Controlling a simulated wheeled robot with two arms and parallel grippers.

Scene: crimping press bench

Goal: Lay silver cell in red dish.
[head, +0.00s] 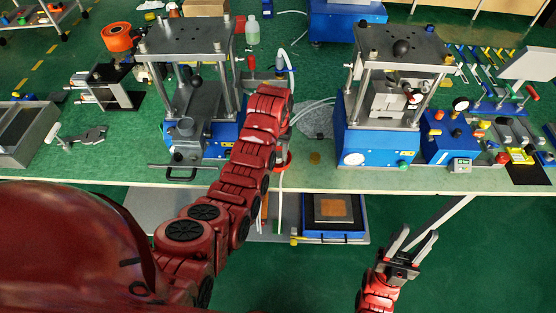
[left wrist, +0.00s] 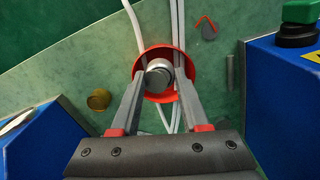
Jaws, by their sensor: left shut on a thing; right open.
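The red dish (left wrist: 189,70) lies on the green bench top in the left wrist view. In the head view only a bit of the red dish (head: 285,162) shows beside my left arm. The silver cell (left wrist: 158,70) is a short round metal piece between my left fingertips. My left gripper (left wrist: 161,78) is shut on it and holds it over the dish opening; whether it touches the dish bottom I cannot tell. My right gripper (head: 418,237) is open and empty, in front of the bench edge.
Blue press bases flank the dish: one at left (left wrist: 45,140), one at right (left wrist: 275,95). The bench front edge (head: 330,182) is near.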

